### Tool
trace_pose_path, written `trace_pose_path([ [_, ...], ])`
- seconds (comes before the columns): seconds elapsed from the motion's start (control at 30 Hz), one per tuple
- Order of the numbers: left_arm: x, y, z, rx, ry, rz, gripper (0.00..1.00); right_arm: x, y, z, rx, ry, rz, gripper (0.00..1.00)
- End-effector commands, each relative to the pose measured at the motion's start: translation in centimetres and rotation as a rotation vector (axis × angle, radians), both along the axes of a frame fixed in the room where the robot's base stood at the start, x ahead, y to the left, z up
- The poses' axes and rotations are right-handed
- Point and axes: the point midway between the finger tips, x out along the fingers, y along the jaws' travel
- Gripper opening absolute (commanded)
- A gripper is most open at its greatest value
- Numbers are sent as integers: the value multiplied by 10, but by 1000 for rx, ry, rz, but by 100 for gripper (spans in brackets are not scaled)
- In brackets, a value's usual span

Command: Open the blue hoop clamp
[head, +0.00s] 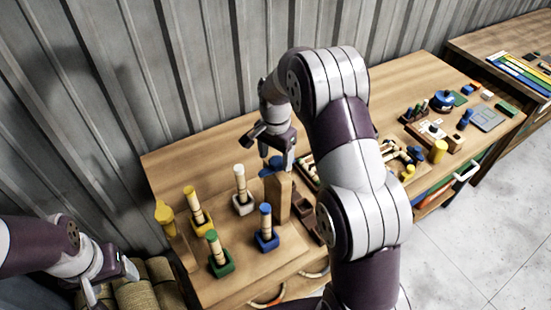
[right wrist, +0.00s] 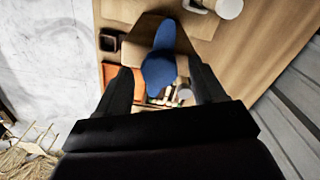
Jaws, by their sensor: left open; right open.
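The blue hoop clamp (head: 272,167) sits on top of an upright wooden post (head: 279,198) at the middle of the workbench. In the right wrist view the blue clamp (right wrist: 160,66) shows as a lobed blue piece between my fingers. My right gripper (head: 277,156) is open just above the clamp, pointing down, with one finger to each side of it. I cannot tell whether the fingers touch it. My left gripper (head: 112,284) is open and empty at the lower left, away from the post.
Yellow (head: 200,221), green (head: 219,262), white (head: 243,203) and blue (head: 266,239) peg holders stand left of the post. A yellow-topped post (head: 165,214) is at the bench's left end. Small tools crowd the bench's right half. A corrugated wall stands behind.

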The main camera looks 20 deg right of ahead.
Motion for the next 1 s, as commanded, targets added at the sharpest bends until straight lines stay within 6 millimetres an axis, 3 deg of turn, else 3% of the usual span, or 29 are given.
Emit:
trace_pose_path([
  [0.37, -1, 0, 4, 0, 2, 0, 69, -1, 0, -11, 0, 0, 1, 69],
  [0.53, -1, 0, 3, 0, 2, 0, 69, -1, 0, -11, 0, 0, 1, 13],
  [1.0, 0, 0, 2, 0, 2, 0, 69, 0, 0, -10, 0, -1, 97, 13],
])
